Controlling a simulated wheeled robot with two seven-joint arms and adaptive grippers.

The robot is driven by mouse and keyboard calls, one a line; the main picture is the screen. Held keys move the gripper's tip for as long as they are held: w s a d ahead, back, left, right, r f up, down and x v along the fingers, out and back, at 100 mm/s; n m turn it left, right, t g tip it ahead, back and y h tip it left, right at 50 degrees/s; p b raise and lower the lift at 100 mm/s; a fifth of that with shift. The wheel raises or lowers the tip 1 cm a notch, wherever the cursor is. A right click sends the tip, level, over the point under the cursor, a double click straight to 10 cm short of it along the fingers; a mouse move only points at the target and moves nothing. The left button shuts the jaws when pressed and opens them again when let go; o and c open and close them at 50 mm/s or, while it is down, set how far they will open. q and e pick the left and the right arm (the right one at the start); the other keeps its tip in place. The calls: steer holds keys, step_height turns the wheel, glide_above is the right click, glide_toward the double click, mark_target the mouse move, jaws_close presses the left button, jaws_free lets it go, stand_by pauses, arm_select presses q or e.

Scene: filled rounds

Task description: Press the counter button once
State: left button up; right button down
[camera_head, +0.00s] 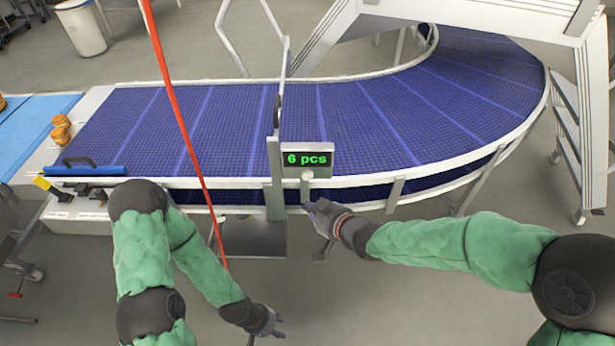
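The counter (307,159) is a small dark box with green digits reading "6 pcs", fixed to the near side of the blue conveyor. A pale stub (306,188) hangs just below the display; I cannot tell whether it is the button. My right gripper (316,230) is in front of the conveyor's near rail, just below the counter. Its fingers look apart and hold nothing; whether one touches the stub cannot be told. My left gripper (270,332) is low near the bottom edge, well away from the counter, with its fingers apart and empty.
The curved blue conveyor (400,105) fills the middle. A grey post (275,155) stands left of the counter, and a red line (178,105) slants across the view. Orange-brown rounds (61,130) sit at the left. Grey floor (400,305) lies open in front.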

mark_target(307, 176)
steer(key=w+p, duration=0.1)
steer(key=w, duration=0.6)
steer(key=shift+w+p, duration=0.15)
steer(key=shift+p, duration=0.2)
stand_by(1.2)
steer(key=shift+w, duration=0.3)
steer(key=shift+w+p, duration=0.3)
steer(key=shift+w, duration=0.2)
stand_by(0.8)
stand_by(0.3)
steer(key=shift+s, duration=0.95)
steer(key=shift+b, duration=0.3)
